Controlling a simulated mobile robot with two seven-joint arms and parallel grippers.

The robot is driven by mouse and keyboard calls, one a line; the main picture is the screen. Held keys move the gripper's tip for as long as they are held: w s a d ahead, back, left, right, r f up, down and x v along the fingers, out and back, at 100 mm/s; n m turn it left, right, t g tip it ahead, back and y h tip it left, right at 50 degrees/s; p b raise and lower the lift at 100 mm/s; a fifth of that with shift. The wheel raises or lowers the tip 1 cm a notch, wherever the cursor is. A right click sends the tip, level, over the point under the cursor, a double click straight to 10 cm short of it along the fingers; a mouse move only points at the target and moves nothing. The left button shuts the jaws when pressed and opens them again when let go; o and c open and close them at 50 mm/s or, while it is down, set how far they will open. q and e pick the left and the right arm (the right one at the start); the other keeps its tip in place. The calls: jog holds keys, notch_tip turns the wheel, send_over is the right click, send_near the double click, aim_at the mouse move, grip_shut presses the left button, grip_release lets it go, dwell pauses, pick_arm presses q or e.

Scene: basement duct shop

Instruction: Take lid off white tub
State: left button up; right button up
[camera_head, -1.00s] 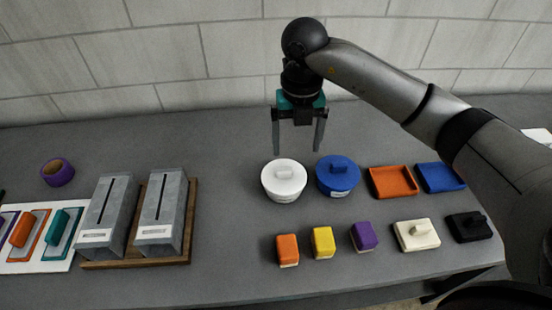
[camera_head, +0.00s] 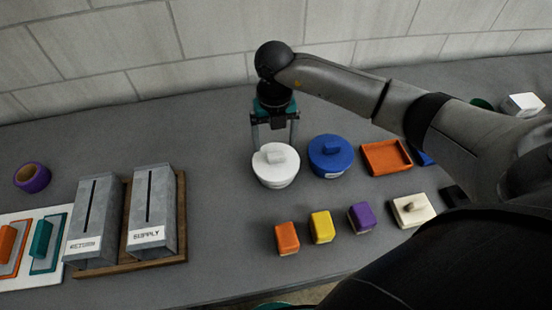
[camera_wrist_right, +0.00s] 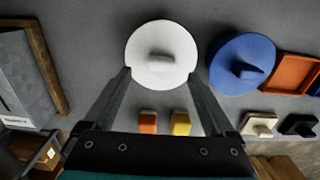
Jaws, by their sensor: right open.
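The white tub (camera_head: 276,181) stands upright on the grey table with its white lid (camera_head: 268,162) on. The lid has a raised bar handle on top, which also shows in the right wrist view (camera_wrist_right: 160,64). My right gripper (camera_head: 274,146) is open and empty, pointing down, just behind and above the lid. In the right wrist view its two fingers (camera_wrist_right: 160,80) reach toward the lid, one on either side of the handle line. I cannot tell whether the fingers touch the lid. My left gripper is out of view.
A blue lidded tub (camera_head: 331,158) stands close on the right, with an orange tray (camera_head: 386,157) beyond it. Orange, yellow and purple blocks (camera_head: 321,227) lie in front. Two metal boxes (camera_head: 153,210) on a wooden base (camera_head: 182,215) stand at left.

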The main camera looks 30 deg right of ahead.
aim_at(276, 155)
notch_tip(276, 155, down, 5)
jog(key=shift+s+f, duration=0.1)
dwell(0.3)
jog(key=c, duration=1.4)
